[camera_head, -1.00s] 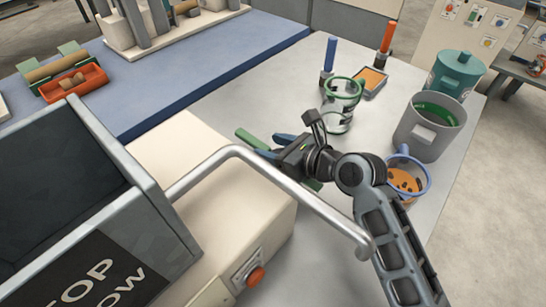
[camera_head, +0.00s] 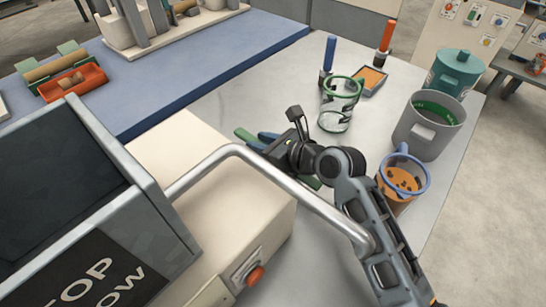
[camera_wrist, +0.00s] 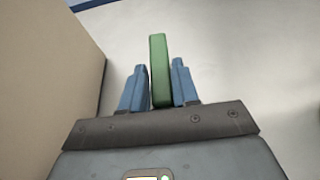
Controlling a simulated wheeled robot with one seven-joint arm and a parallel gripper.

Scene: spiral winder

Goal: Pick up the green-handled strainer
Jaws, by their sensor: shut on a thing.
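The strainer's green handle (camera_head: 244,134) shows at the left of my gripper in the head view. In the wrist view the green handle (camera_wrist: 159,60) stands as a bar between the two blue fingers. My gripper (camera_head: 262,140) is shut on it, with a finger on each side. The gripper is over the grey table, just behind the cream machine housing. A bit of green also shows under my wrist at its right. The strainer's mesh end is not visible; my wrist and the housing hide that area.
A metal rail (camera_head: 225,153) and the cream housing (camera_head: 235,210) lie close in front of my gripper. A green-rimmed clear jug (camera_head: 337,113), blue-rimmed orange cup (camera_head: 398,196) and grey pot (camera_head: 428,140) stand to the right. The table's middle back is clear.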

